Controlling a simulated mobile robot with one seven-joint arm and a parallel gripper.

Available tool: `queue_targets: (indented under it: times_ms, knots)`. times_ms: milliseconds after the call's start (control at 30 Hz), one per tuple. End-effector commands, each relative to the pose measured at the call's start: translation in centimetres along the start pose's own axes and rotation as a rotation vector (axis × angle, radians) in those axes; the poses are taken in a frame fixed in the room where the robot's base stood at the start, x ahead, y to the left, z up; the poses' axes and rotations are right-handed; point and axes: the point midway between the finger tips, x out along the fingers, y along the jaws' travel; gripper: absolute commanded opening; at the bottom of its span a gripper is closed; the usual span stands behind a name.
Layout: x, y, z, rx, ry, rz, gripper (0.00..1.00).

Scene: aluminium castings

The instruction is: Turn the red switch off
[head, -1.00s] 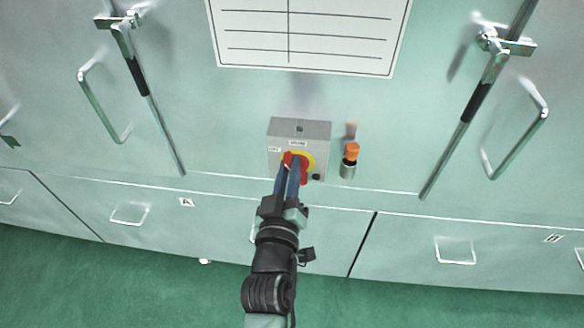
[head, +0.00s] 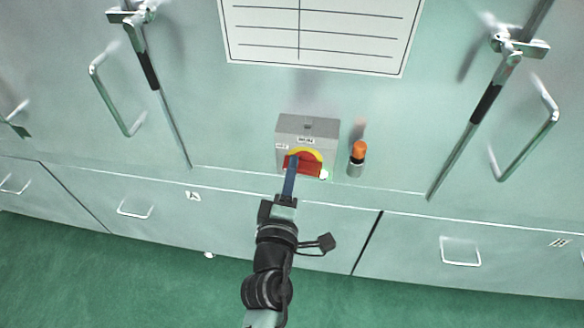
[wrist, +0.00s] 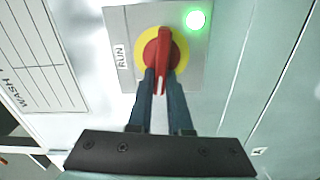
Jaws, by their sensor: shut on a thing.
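The red switch (head: 306,167) is a red handle on a yellow disc, on the front of a grey box (head: 297,125). In the wrist view the red handle (wrist: 164,50) runs roughly up and down the picture, and the box's label (wrist: 122,57) reads RUN. A round lamp (wrist: 195,20) beside the disc is lit green. My gripper (wrist: 161,84) is shut on the red handle, one dark finger on each side. In the head view my gripper (head: 290,178) shows edge-on and covers part of the handle.
An orange-topped cylinder (head: 358,158) stands just right of the box. Long latch rods (head: 162,105) and handles (head: 118,98) are on the pale panel at both sides. A white lined sheet (head: 320,35) is above. Drawers (head: 300,230) are below, with green floor (head: 130,270) in front.

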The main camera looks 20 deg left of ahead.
Motion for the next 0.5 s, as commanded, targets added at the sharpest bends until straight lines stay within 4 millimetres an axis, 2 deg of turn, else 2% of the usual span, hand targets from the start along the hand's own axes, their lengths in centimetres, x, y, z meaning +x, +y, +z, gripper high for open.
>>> queue_targets:
  times_ms: [200,500]
  knots:
    - [-0.03,-0.3,0.02,-0.1,0.0,-0.002,0.0]
    - [-0.03,-0.4,0.04,-0.151,0.0,-0.001,0.0]
